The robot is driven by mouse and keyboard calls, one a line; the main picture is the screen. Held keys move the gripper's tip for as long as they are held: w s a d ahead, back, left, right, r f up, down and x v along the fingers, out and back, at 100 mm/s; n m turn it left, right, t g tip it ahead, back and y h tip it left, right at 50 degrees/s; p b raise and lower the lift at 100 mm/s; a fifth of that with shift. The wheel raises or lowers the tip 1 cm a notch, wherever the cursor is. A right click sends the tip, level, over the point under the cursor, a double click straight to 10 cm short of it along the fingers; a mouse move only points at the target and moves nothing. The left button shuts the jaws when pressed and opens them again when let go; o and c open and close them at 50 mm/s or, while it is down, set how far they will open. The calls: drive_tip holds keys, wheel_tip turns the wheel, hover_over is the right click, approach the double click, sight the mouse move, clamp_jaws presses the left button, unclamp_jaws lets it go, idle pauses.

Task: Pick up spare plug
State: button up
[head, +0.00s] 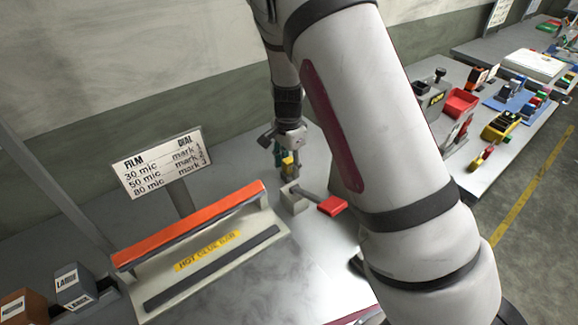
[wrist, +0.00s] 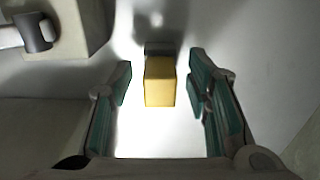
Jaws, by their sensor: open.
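A yellow block, which looks like the spare plug (wrist: 160,88), sits on the pale table top in the middle of the wrist view, with a dark part at its far end. My gripper (wrist: 160,80) is open, with one teal-padded finger on each side of the yellow block. A gap shows between the block and each finger. In the head view my gripper (head: 281,158) points down at the block behind the hot glue bar.
A grey box with a rod and red handle (head: 332,206) stands close in front of my gripper. The orange-topped hot glue bar (head: 195,222) and a film dial sign (head: 163,161) are to the left. Another bench with a red bin (head: 460,102) is at right.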

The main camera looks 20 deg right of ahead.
clamp_jaws()
idle(0.3)
